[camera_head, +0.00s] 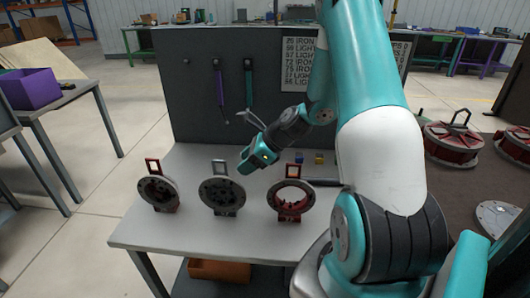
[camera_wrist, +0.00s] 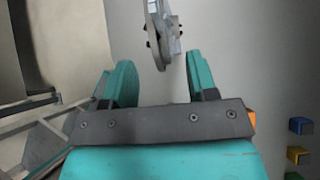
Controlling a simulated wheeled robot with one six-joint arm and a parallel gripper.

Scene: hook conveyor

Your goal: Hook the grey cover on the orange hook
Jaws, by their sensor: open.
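The grey cover (camera_head: 222,192) is the middle of three round covers standing upright on the grey table. It has a dark ribbed face and a grey handle loop on top. In the wrist view the grey cover (camera_wrist: 160,28) shows edge-on, beyond and between my fingertips. My gripper (camera_head: 248,160) is above the table, a little above and right of the grey cover's handle. Its two teal fingers (camera_wrist: 161,78) are apart with nothing between them. I cannot make out an orange hook in either view.
A red-handled cover (camera_head: 159,190) stands left of the grey one and another (camera_head: 290,198) stands right. Blue (camera_head: 299,158) and yellow (camera_head: 319,159) blocks lie behind. A dark panel (camera_head: 200,110) rises at the table's back, with purple (camera_head: 219,82) and green (camera_head: 248,80) hanging strips.

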